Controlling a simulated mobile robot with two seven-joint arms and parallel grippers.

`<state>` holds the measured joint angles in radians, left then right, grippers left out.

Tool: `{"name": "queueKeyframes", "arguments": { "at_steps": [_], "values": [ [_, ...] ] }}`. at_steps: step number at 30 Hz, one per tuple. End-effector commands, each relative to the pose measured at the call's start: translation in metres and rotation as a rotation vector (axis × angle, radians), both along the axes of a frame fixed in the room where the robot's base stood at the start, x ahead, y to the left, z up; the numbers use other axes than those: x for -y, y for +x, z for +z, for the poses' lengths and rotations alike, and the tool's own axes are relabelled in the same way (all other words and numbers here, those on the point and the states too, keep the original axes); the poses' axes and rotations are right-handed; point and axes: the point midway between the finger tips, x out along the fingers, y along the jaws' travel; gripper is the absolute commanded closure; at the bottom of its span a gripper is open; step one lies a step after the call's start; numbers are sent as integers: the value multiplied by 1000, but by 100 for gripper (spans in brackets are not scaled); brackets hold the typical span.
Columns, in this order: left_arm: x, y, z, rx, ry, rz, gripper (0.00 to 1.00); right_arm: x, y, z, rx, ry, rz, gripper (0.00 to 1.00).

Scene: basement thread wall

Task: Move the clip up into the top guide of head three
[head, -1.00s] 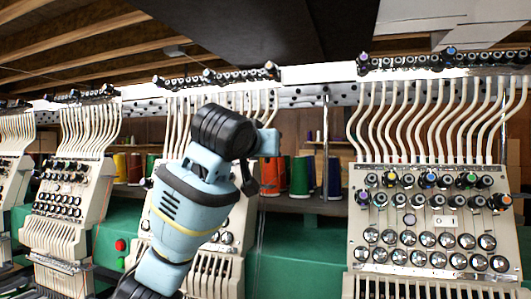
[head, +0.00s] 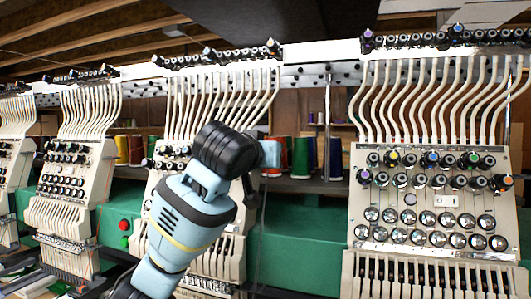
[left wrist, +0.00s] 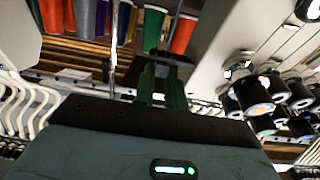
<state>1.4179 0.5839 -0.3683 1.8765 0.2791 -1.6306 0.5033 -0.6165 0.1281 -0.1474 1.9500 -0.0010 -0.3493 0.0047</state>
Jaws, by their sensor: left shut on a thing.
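My left gripper (left wrist: 162,88) shows in the left wrist view with its two dark fingers close together. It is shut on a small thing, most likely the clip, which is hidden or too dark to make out. In the head view my arm hides much of the middle sewing head (head: 161,180), and the fingertips cannot be made out clearly. Above that head is its top guide (head: 225,55), a rail with a row of dark knobs and white tubes running down from it. I cannot tell which head is number three. My right gripper is not in view.
Another head (head: 430,200) stands at the right under its own guide rail (head: 440,42). More heads (head: 80,165) stand at the left. Thread cones (head: 302,157) stand on a shelf behind. A thin upright rod (head: 326,130) and a green beam (head: 295,225) lie between the heads.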

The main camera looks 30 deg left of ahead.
Motion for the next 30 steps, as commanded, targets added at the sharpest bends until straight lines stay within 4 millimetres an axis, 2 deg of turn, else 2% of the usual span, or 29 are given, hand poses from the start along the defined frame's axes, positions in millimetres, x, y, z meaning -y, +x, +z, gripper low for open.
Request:
{"name": "queueKeyframes", "arguments": {
  "at_steps": [26,27,30],
  "values": [
    [0,-1,-2,0,0,1,100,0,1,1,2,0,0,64],
    [0,-1,-2,0,0,1,84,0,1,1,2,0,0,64],
    [0,-1,-2,0,0,1,71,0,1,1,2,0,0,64]
  ]
}}
